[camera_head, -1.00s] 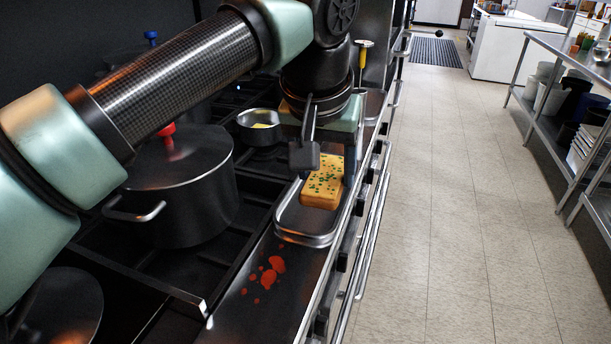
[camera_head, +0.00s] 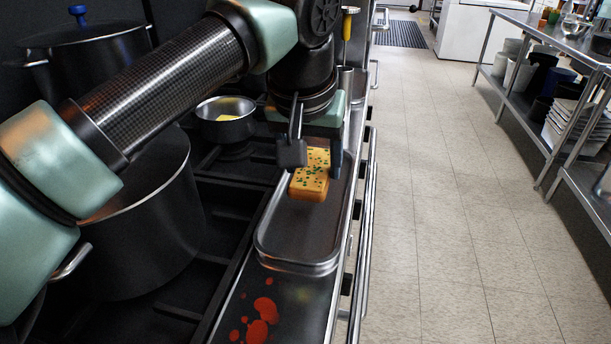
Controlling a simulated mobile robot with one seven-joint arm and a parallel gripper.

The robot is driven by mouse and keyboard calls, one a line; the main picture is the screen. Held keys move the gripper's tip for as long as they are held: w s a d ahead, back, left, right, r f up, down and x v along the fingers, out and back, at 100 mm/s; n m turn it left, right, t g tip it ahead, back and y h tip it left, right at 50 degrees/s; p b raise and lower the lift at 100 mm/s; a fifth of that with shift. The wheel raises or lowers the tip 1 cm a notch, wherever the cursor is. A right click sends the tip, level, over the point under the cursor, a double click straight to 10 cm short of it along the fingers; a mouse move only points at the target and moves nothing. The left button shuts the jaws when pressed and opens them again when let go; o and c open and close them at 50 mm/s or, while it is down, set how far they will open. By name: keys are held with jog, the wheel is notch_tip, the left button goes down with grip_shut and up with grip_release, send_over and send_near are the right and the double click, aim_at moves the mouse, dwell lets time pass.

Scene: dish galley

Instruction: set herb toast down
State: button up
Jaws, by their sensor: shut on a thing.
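The herb toast (camera_head: 311,181) is a thick golden slice with green flecks on top. My gripper (camera_head: 312,158) is shut on it, with one dark finger on its left side and one on its right. The toast is over a shallow metal tray (camera_head: 290,248) on the stove's front ledge, towards the tray's far part. I cannot tell whether the toast touches the tray floor. Its far end is hidden under my gripper.
A large dark pot (camera_head: 150,225) stands to the left, partly behind my arm. A small pan (camera_head: 227,118) with something yellow in it is on the stove. Red splashes (camera_head: 262,318) mark the ledge in front of the tray. Clear floor (camera_head: 450,230) lies to the right.

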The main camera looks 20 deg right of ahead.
aim_at(311, 172)
jog(key=shift+f, duration=1.4)
jog(key=shift+f+b, duration=0.1)
jog(key=shift+b, duration=0.2)
jog(key=o, duration=1.2)
jog(key=p+v, duration=0.2)
jog(key=v, duration=1)
